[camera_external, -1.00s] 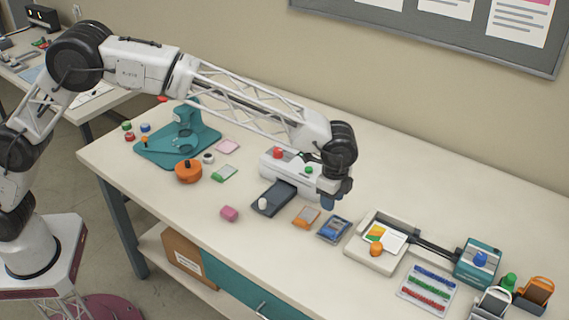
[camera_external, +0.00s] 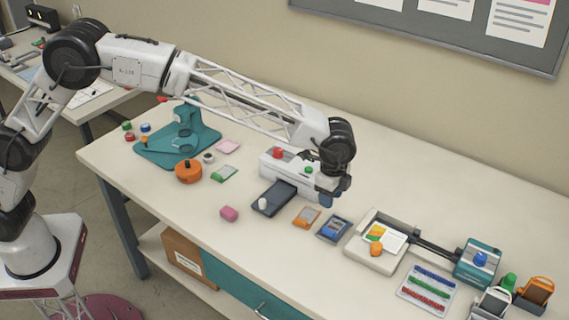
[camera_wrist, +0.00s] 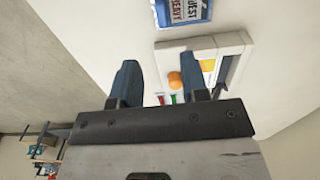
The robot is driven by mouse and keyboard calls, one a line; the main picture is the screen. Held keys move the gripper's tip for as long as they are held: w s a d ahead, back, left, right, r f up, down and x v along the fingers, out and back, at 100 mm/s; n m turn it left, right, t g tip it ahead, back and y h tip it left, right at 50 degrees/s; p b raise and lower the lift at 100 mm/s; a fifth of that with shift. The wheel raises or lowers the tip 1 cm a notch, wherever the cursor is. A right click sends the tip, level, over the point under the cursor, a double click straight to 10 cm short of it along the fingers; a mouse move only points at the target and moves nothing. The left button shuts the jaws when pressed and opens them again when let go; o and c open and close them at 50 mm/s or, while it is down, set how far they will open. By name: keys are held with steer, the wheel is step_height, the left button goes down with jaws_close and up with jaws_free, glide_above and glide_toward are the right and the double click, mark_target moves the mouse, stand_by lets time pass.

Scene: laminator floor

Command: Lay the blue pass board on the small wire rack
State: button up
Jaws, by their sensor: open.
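A blue board (camera_external: 334,228) lies flat near the middle of the table, on a low dark-edged support that looks like the small wire rack (camera_external: 322,237); its wires are too small to make out. In the wrist view the blue board (camera_wrist: 181,12) shows at the top edge, partly cut off, with white lettering. My gripper (camera_external: 328,198) is above the table, behind the blue board and apart from it. In the wrist view my gripper (camera_wrist: 160,62) has its two blue fingers spread, with nothing between them.
An orange card (camera_external: 306,216) lies left of the blue board, and a cream tray machine (camera_external: 370,260) with an orange knob stands right. A white laminator (camera_external: 270,165) and a dark slab (camera_external: 270,202) are left of my gripper. The front table edge is clear.

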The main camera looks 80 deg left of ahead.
steer(key=s+a+r+n, duration=0.1)
steer(key=s+a+r, duration=0.2)
steer(key=s+r, duration=0.55)
steer(key=s+a+r+n+t, duration=0.15)
steer(key=s+a+r, duration=0.25)
steer(key=s, duration=1)
steer(key=s+a+r+n, duration=0.25)
steer(key=s+r, duration=0.35)
steer(key=s, duration=0.5)
steer(key=s+a+f+n, duration=0.2)
steer(key=s+a+f, duration=0.1)
steer(key=s, duration=1.6)
steer(key=s+a+f+n+t, duration=0.1)
steer(key=s+a+f, duration=0.2)
steer(key=s, duration=1.5)
steer(key=shift+s+a+n, duration=0.15)
steer(key=shift+s+n, duration=0.2)
steer(key=shift+n, duration=0.05)
